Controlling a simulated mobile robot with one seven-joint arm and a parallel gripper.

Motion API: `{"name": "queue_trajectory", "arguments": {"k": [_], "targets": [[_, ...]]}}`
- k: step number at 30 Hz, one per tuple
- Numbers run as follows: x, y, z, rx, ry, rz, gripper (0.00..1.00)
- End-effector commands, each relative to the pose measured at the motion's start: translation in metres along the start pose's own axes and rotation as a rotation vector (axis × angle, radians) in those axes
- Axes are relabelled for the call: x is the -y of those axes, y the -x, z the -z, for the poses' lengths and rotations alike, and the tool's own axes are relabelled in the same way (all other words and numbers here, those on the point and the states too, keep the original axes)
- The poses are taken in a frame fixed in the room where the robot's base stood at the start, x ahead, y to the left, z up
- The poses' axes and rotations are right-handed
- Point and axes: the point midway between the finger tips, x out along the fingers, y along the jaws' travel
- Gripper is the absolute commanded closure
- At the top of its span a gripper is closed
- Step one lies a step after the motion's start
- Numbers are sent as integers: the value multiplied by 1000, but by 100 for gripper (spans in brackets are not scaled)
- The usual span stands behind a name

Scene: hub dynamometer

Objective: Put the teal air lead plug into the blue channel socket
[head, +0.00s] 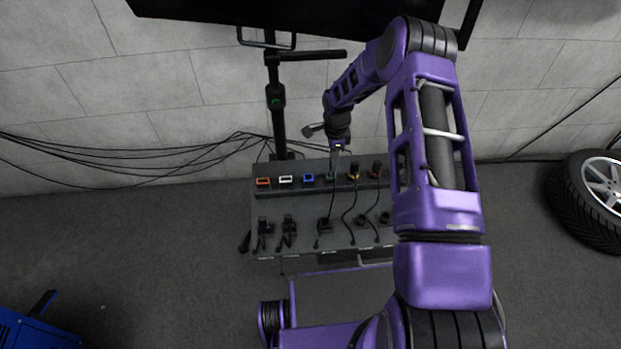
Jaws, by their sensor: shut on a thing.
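My gripper (338,158) is small in the head view, pointing down at the back of the grey bench. It is shut on the plug of a dark lead, taken as the teal air lead plug; the fingers mostly hide it, and its colour is not clear. The gripper is over the green-rimmed socket (331,176), just right of the blue channel socket (308,177). I cannot tell whether the plug touches that green socket or is apart from it. The blue socket shows no plug in it. A dark lead (331,203) runs down from below the gripper.
Orange (264,181) and white (286,179) sockets are on the left, without plugs. Yellow (353,174) and red (376,171) positions on the right hold plugs with leads. Several dark connectors lie on the front shelf (301,243). A black post (275,105) stands behind the bench.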

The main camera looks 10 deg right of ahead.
Motion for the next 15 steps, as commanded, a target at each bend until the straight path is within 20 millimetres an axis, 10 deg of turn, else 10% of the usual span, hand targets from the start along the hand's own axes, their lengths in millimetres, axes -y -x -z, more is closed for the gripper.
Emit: {"name": "queue_trajectory", "arguments": {"k": [15], "targets": [[-32, 1, 0, 0, -1, -1, 100]]}}
